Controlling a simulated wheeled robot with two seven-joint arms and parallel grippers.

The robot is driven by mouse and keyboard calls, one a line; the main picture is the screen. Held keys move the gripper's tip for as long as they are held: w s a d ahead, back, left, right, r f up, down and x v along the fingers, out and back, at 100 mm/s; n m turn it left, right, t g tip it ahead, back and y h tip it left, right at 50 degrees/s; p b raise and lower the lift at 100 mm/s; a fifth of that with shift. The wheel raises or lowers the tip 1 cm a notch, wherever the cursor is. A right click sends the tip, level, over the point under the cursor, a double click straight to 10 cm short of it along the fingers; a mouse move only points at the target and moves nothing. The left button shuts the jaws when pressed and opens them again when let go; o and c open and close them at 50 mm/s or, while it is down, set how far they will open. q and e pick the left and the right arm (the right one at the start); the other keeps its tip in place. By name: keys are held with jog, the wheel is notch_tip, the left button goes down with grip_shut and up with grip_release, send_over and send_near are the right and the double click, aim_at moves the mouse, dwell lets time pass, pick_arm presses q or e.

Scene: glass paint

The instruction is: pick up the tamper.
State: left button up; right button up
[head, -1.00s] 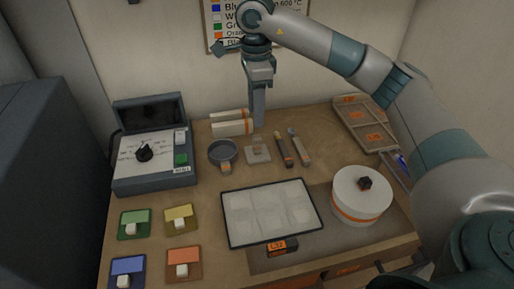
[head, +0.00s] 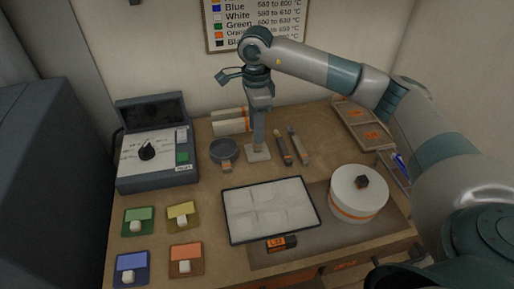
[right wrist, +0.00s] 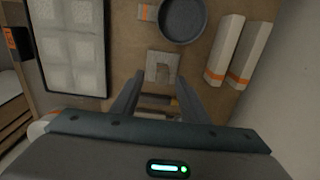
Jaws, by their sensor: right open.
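What looks like the tamper is a small pale square plate (head: 257,154) on the table, between the round dark sieve and the slim tools. In the right wrist view the plate (right wrist: 162,60) lies flat just beyond the fingertips, roughly centred between them. My right gripper (head: 258,142) points down close above the plate and hides part of it in the head view. Its two fingers stand apart with nothing between them in the wrist view (right wrist: 160,82). Whether the fingers touch the tamper I cannot tell. My left gripper is in neither view.
The dark sieve (head: 223,150) stands close left of the plate. Two slim tools (head: 282,148) lie close right. White rolls (head: 230,122) lie behind. A tray of pale tiles (head: 268,208) is in front, a white round box (head: 358,192) to the right, a control box (head: 155,150) left.

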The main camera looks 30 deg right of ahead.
aim_at(254, 153)
jog(key=shift+d+f+p, duration=0.15)
jog(key=shift+f+p, duration=0.5)
notch_tip(254, 153, down, 2)
jog(key=shift+w+d+f+p, duration=0.1)
jog(key=shift+p, duration=0.45)
jog(key=shift+f, duration=0.7)
jog(key=shift+w, duration=0.1)
grip_shut()
